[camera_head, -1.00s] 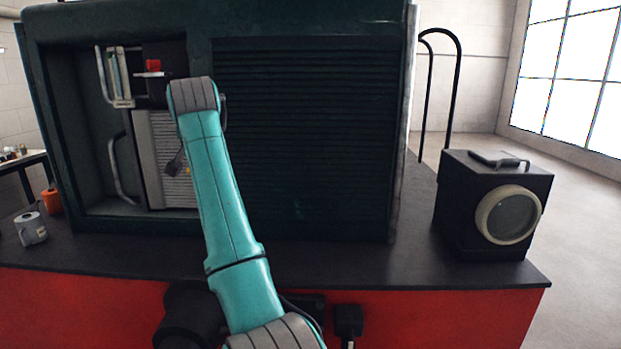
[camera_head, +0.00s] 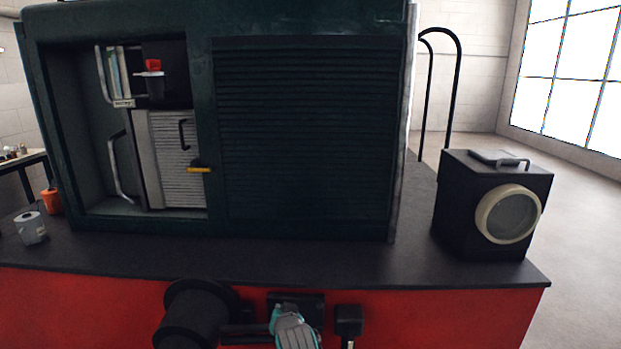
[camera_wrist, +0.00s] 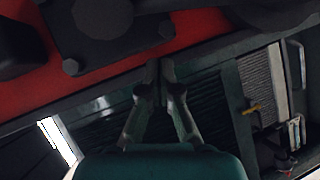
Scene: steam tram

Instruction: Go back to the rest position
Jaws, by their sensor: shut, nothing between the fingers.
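My gripper (camera_wrist: 160,75) shows in the wrist camera view with its two fingers together and nothing between them. In the head view only a small teal and grey part of my arm shows at the bottom middle, in front of the red beam, and the gripper is out of that view. The dark green cabinet (camera_head: 305,140) of the tram stands beyond the arm, and the arm is clear of it.
A black box lamp (camera_head: 490,205) stands at the right of the black deck (camera_head: 300,262). A grey can (camera_head: 31,228) and an orange one (camera_head: 52,200) stand at the left. A black buffer (camera_head: 190,318) projects from the red beam (camera_head: 80,310). The cabinet's left opening holds a red-topped item (camera_head: 153,66).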

